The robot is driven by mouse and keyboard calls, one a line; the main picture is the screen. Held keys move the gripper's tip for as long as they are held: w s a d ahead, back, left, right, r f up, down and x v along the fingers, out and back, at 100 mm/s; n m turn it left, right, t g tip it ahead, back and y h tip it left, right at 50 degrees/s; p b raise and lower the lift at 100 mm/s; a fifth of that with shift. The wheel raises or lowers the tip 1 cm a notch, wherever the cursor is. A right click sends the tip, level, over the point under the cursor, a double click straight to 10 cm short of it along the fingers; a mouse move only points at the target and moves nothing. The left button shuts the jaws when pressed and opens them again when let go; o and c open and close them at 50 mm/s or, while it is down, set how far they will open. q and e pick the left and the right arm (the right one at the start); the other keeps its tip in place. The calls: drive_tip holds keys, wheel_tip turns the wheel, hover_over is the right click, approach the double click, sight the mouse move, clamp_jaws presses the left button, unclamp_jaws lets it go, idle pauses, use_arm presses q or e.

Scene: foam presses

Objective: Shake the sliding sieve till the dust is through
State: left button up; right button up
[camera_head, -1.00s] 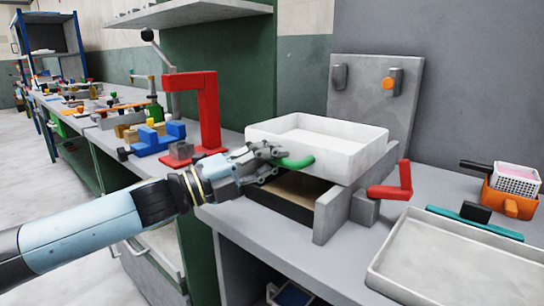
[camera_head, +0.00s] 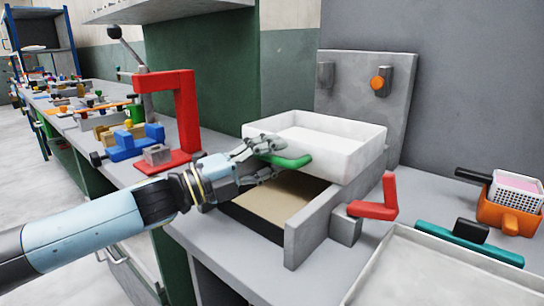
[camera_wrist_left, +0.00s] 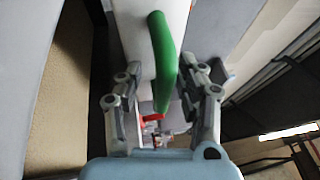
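The sieve is a white, open-topped tray (camera_head: 350,155) with a green handle (camera_head: 292,161) on its near left side. It sits raised over a grey frame (camera_head: 312,228), and a tan-floored dark tray (camera_head: 285,195) shows beneath it. My left gripper (camera_head: 268,158) is at the handle. In the left wrist view the green handle (camera_wrist_left: 163,50) lies between the two fingers (camera_wrist_left: 160,72), which are closed in around it; finger contact is partly hidden. The sieve's inside looks pale, and I cannot make out dust in it. My right gripper is not in view.
A red crank (camera_head: 376,210) stands at the frame's right, and a grey panel with an orange knob (camera_head: 377,83) behind. A red press (camera_head: 182,115) stands left of my gripper. A pale tray (camera_head: 430,270), a teal bar (camera_head: 468,243) and an orange box (camera_head: 508,212) lie right.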

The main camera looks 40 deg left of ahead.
use_arm(q)
drive_tip(key=shift+s+a, duration=0.1)
drive_tip(key=shift+s, duration=0.2)
drive_tip(key=v, duration=1.1)
drive_tip(key=shift+s+a+f, duration=0.1)
drive_tip(key=shift+a, duration=0.05)
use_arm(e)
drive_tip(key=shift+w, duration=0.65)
